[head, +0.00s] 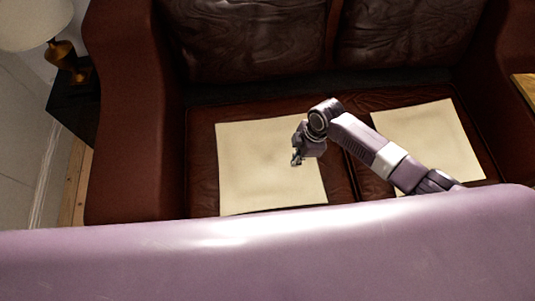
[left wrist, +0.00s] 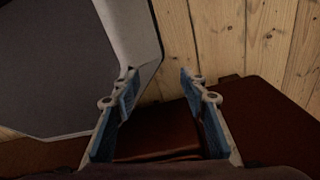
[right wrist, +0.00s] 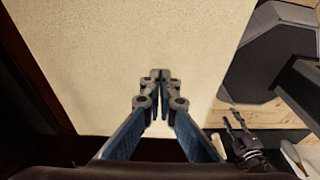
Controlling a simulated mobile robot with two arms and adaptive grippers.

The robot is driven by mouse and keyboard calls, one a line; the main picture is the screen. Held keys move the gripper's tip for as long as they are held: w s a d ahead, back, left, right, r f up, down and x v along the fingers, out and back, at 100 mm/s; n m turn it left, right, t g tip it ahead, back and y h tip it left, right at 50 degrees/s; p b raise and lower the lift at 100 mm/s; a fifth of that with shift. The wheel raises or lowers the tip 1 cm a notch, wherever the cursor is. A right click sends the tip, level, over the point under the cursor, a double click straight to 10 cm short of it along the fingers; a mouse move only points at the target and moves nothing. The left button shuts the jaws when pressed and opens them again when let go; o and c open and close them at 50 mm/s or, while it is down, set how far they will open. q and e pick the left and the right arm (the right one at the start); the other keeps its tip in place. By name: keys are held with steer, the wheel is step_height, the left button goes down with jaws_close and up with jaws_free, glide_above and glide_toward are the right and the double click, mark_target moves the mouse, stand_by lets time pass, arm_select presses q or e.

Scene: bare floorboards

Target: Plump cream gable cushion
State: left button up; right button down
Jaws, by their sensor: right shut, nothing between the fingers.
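Two flat-looking cream cushions lie on the brown leather sofa seat in the head view, a left one (head: 255,165) and a right one (head: 430,135). I cannot tell which is the gable cushion. My right gripper (head: 297,160) is over the right part of the left cushion. In the right wrist view, my right gripper (right wrist: 160,76) is shut and empty, with a cream cushion (right wrist: 110,45) filling much of the view beyond its fingertips. I cannot tell whether they touch. My left gripper (left wrist: 157,76) is open and empty in the left wrist view; the head view does not show it.
The sofa's left arm (head: 135,120) and backrest (head: 245,40) rise around the seat. A lamp (head: 40,25) stands on a dark side table (head: 75,110) at the left. A wooden surface (head: 524,88) is at the right edge. Floorboards (left wrist: 255,50) show in the left wrist view.

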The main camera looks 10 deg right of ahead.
mark_target(293, 169)
steer(key=shift+f, duration=0.1)
steer(key=shift+f+b, duration=1.15)
steer(key=shift+f, duration=0.25)
steer(key=shift+f+b, duration=0.45)
steer(key=shift+f, duration=0.15)
steer(key=shift+r, duration=0.15)
arm_select(q)
steer(key=f, duration=0.1)
steer(key=d+f, duration=0.1)
steer(key=f, duration=0.1)
steer(key=shift+s+d, duration=0.1)
arm_select(e)
steer(key=shift+s, duration=0.1)
